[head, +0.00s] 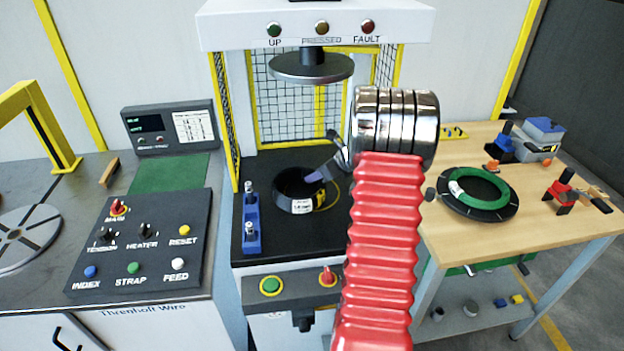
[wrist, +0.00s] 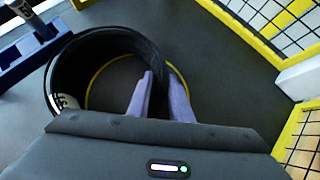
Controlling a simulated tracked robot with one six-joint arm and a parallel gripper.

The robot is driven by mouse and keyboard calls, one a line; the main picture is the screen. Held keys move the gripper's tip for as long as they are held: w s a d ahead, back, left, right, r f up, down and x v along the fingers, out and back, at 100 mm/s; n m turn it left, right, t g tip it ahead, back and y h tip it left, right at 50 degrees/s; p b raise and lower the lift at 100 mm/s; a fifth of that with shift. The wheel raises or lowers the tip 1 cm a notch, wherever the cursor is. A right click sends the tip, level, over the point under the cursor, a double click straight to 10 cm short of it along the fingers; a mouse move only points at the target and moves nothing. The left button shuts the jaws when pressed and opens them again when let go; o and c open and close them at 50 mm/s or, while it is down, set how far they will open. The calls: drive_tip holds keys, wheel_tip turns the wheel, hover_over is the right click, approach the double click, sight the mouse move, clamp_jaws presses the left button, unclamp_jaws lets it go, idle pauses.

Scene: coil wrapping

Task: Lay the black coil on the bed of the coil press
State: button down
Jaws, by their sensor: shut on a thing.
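The black coil (head: 287,192), a ring with a white label, is at the bed (head: 268,237) of the coil press, below the round press plate (head: 311,66). My gripper (head: 318,175) reaches in from the right and is shut on the coil's wall. In the wrist view the coil (wrist: 66,62) shows as an open ring with its right wall between my fingertips (wrist: 160,76). A yellow circle (head: 336,192) on the bed shows partly to the right of the coil and through its opening. Whether the coil touches the bed or hangs just above it, I cannot tell.
A blue block with metal pegs (head: 251,222) stands on the bed's left edge. Yellow-framed mesh guards (head: 285,90) close the back and sides. A control panel (head: 140,240) is at left.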

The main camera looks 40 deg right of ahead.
wheel_tip(320, 180, up, 10)
drive_tip(key=shift+w+r, duration=0.1)
idle(0.4)
idle(0.5)
